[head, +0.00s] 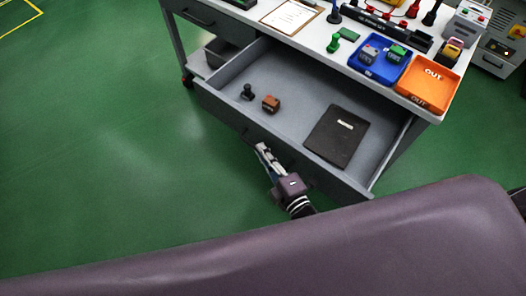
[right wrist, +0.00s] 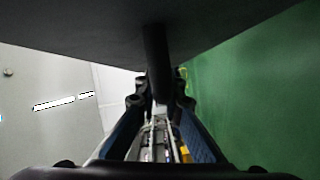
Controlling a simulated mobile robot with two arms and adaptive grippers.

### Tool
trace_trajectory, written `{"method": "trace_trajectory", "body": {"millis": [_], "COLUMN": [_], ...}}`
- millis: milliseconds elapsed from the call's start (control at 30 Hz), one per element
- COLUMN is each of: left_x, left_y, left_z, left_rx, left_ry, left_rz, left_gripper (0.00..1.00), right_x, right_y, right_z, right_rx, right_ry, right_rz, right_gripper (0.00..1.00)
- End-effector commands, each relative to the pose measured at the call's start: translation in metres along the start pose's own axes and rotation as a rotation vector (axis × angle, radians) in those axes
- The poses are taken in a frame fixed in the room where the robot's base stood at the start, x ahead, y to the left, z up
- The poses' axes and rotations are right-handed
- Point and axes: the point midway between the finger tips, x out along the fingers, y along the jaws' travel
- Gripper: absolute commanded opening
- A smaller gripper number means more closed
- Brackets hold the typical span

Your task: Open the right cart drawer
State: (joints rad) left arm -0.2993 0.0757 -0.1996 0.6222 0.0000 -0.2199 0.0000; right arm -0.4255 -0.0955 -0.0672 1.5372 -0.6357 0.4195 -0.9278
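The right cart drawer (head: 290,90) is pulled well out of the grey cart, its inside in plain view in the head view. In it are a small black stamp-like piece (head: 247,92), a brown block (head: 271,103) and a dark folder (head: 337,136). My right gripper (head: 262,149) is at the outside of the drawer's front panel. In the right wrist view, the dark handle bar (right wrist: 155,55) runs between the fingertips (right wrist: 160,95), which appear closed around it. My left gripper is not in view.
The cart top (head: 283,42) holds a clipboard (head: 291,15), a blue tray (head: 370,75), an orange tray (head: 428,85) and several small tools. The left drawer (head: 195,12) is closed. Green floor (head: 90,150) is clear to the left. Another machine (head: 500,45) stands at right.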

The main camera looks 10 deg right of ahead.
Motion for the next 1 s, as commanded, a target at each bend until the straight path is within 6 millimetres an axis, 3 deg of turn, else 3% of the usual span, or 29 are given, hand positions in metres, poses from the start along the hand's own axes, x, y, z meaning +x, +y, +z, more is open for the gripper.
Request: {"method": "trace_trajectory", "body": {"millis": [167, 533, 1000], "left_x": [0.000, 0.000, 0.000], "left_y": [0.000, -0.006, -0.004], "left_z": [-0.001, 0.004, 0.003], "left_rx": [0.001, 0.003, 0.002], "left_ry": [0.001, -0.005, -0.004], "left_rz": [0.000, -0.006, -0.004], "left_gripper": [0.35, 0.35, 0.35], "right_x": [0.000, -0.006, -0.096], "right_y": [-0.001, -0.001, -0.002], "right_z": [0.001, 0.001, 0.001], "right_rx": [0.000, 0.000, 0.000], "right_ry": [-0.002, -0.002, -0.002], "right_rz": [-0.002, -0.002, -0.005], "right_gripper": [0.26, 0.26, 0.26]}}
